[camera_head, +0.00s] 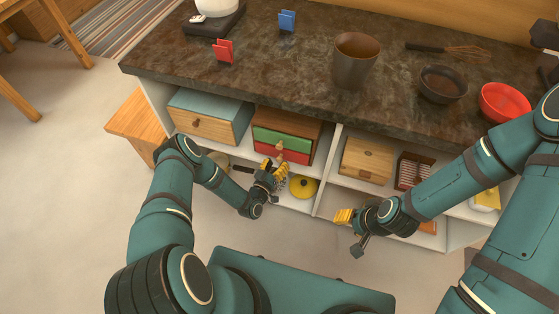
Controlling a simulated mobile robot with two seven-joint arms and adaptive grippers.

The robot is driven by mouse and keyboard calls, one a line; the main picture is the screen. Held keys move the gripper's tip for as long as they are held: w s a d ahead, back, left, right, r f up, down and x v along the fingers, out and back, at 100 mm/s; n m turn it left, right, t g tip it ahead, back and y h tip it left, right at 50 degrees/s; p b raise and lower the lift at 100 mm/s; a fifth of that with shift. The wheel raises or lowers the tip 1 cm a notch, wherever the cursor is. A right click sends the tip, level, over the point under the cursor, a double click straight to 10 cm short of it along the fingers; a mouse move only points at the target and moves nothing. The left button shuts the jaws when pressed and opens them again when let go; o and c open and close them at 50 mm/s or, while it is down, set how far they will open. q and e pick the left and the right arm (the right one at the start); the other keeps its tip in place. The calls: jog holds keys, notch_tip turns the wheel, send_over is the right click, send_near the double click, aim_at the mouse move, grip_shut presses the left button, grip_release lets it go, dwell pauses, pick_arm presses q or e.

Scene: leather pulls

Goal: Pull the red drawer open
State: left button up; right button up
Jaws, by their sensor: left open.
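The red drawer (297,157) is the lower front in a small wooden cabinet (293,119) on the shelf under the dark counter. A green drawer (290,141) sits above it. A tan pull (280,149) hangs at the front of the drawers. My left gripper (277,172), with yellow fingers, is open just below and in front of the red drawer, close to the pull; I cannot tell whether it touches. My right gripper (343,216) is farther right, in front of the lower shelf; its fingers are too small to read.
A yellow lidded pot (303,187) is on the shelf below. A cup (355,62) and bowls (505,102) stand on the counter.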

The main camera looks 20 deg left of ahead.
pick_arm(q)
jog(key=shift+w+d, duration=0.25)
jog(key=shift+w, duration=1.05)
pick_arm(e)
jog(key=shift+f, duration=0.25)
